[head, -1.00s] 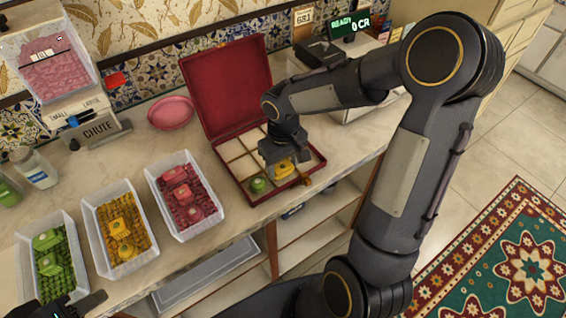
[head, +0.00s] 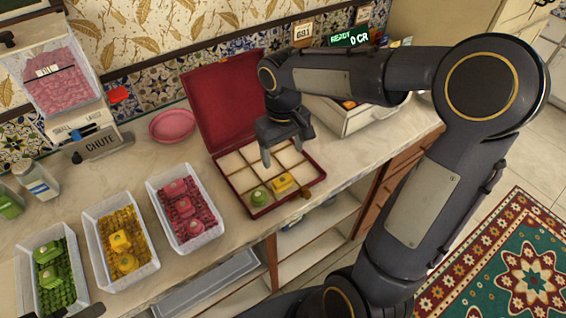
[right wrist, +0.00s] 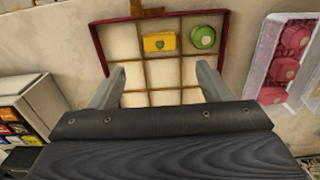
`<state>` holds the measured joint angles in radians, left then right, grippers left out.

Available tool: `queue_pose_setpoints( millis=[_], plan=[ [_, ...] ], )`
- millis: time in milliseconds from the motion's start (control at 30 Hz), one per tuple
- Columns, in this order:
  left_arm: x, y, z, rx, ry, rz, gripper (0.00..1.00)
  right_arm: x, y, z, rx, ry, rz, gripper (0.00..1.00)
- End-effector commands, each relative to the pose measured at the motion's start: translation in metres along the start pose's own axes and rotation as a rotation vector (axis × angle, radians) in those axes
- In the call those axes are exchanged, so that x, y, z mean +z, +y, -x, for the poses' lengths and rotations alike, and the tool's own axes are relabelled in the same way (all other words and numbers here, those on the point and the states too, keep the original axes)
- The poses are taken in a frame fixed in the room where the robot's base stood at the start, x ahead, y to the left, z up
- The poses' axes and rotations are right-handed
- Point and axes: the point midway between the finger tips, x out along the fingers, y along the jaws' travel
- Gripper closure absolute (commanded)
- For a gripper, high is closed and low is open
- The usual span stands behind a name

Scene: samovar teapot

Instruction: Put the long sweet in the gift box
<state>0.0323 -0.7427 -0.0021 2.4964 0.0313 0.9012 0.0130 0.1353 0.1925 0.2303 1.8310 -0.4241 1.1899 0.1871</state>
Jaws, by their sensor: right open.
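The red gift box (head: 263,209) stands open on the counter, its lid leaning back, its inside split into pale compartments. A yellow long sweet (head: 284,183) lies in a front-row middle compartment. A green round sweet (head: 259,197) lies in the compartment to its left. My right gripper (head: 282,153) is open and empty above the box, behind the yellow sweet and apart from it. In the right wrist view the open fingers (right wrist: 163,85) hang over empty compartments, with the yellow sweet (right wrist: 160,41) and green sweet (right wrist: 204,37) beyond.
Left of the box stand trays of pink (head: 188,208), yellow (head: 122,245) and green (head: 50,264) sweets. A pink plate (head: 172,126) and a chute dispenser (head: 92,140) are behind.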

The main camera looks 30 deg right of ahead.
Motion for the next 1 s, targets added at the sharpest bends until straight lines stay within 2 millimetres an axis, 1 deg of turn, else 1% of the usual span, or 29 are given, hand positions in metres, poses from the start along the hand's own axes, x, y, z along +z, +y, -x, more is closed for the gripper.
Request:
queue_pose_setpoints(
  millis=[33, 167, 267, 367, 467, 500, 600, 700, 833, 1000],
  plan=[
    [0.0, 0.0, 0.0, 0.0, 0.0, 0.0, 0.58, -0.001, 0.0, 0.008, 0.0, 0.002, 0.0, 0.29],
    [0.0, 0.0, 0.001, 0.0, 0.0, 0.0, 0.58, 0.001, 0.0, 0.019, 0.0, 0.003, 0.001, 0.29],
    [0.0, 0.0, 0.001, 0.0, 0.0, 0.0, 0.58, 0.011, -0.001, 0.027, -0.011, 0.024, -0.009, 0.29],
    [0.0, 0.0, 0.001, 0.0, 0.0, 0.0, 0.58, 0.038, -0.003, 0.036, -0.043, 0.081, -0.033, 0.29],
    [0.0, 0.0, 0.001, 0.0, 0.0, 0.0, 0.58, 0.076, -0.011, 0.043, -0.101, 0.169, -0.073, 0.29],
    [0.0, 0.0, 0.001, 0.0, 0.0, 0.0, 0.58, 0.091, -0.015, 0.043, -0.129, 0.208, -0.091, 0.29],
    [0.0, 0.0, 0.001, 0.0, 0.0, 0.0, 0.58, 0.123, -0.027, 0.04, -0.202, 0.305, -0.137, 0.29],
    [0.0, 0.0, 0.001, 0.0, 0.0, 0.0, 0.58, 0.145, -0.039, 0.033, -0.268, 0.39, -0.175, 0.29],
    [0.0, 0.0, 0.001, 0.0, 0.0, 0.0, 0.58, 0.161, -0.05, 0.026, -0.327, 0.461, -0.207, 0.29],
    [0.0, 0.0, 0.001, 0.0, 0.0, 0.0, 0.58, 0.166, -0.055, 0.023, -0.352, 0.489, -0.22, 0.29]
  ],
)
